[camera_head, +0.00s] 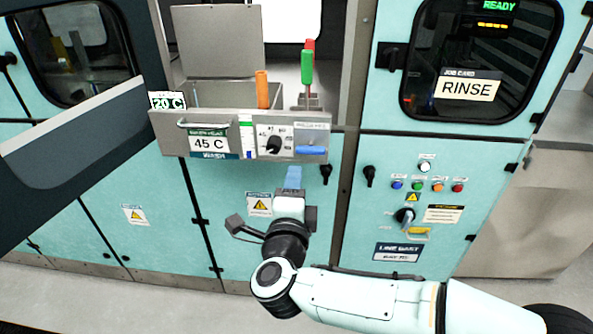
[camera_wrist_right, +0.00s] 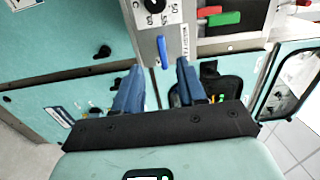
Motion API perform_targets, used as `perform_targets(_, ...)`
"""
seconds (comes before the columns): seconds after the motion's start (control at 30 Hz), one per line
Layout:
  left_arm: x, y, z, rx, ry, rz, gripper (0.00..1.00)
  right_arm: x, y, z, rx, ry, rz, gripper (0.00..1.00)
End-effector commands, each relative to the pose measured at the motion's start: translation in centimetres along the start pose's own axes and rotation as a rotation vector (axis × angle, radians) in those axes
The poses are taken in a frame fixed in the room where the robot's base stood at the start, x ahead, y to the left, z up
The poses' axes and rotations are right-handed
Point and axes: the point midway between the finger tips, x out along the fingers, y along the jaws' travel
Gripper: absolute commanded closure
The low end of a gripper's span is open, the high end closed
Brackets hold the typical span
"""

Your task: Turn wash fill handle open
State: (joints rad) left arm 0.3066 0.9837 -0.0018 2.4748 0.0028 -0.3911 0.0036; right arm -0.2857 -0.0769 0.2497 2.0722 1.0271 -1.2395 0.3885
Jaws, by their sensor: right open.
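The wash fill handle (camera_head: 311,150) is a small blue lever at the right end of the wash panel's grey front. It lies level under its white label in the head view. In the right wrist view the blue handle (camera_wrist_right: 163,51) stands ahead of the fingertips, roughly in line with the gap between them. My right gripper (camera_head: 293,174) is below and slightly left of the handle, pointing up at it. Its blue fingers (camera_wrist_right: 158,74) are apart with nothing between them. I see no contact with the handle. My left gripper is not in view.
A black selector knob (camera_head: 273,145) sits left of the handle, beside the 45 C display (camera_head: 208,144). An orange handle (camera_head: 262,88) and a green handle (camera_head: 307,67) rise above the panel. To the right is a cabinet with coloured buttons (camera_head: 418,186).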

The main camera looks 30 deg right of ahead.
Motion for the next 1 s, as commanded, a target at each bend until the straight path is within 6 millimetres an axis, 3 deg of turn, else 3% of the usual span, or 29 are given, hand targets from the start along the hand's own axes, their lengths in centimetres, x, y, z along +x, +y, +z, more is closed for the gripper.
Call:
perform_targets(0.23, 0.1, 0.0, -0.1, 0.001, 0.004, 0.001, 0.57, -2.3, 0.0, 0.0, 0.0, 0.0, -0.001, 0.6)
perform_targets(0.77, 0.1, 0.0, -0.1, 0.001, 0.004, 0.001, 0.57, -2.4, 0.1, 0.1, -0.006, -0.002, 0.002, 0.6)
perform_targets(0.87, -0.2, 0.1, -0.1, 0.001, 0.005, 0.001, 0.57, -1.6, 1.7, 1.1, -0.064, -0.029, 0.019, 0.6)
perform_targets(0.97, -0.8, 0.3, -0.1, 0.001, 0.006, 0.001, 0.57, -0.1, 5.8, 3.0, -0.201, -0.098, 0.062, 0.6)
perform_targets(1.0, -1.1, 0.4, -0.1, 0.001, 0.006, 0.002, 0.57, 0.5, 8.2, 3.9, -0.275, -0.141, 0.089, 0.6)
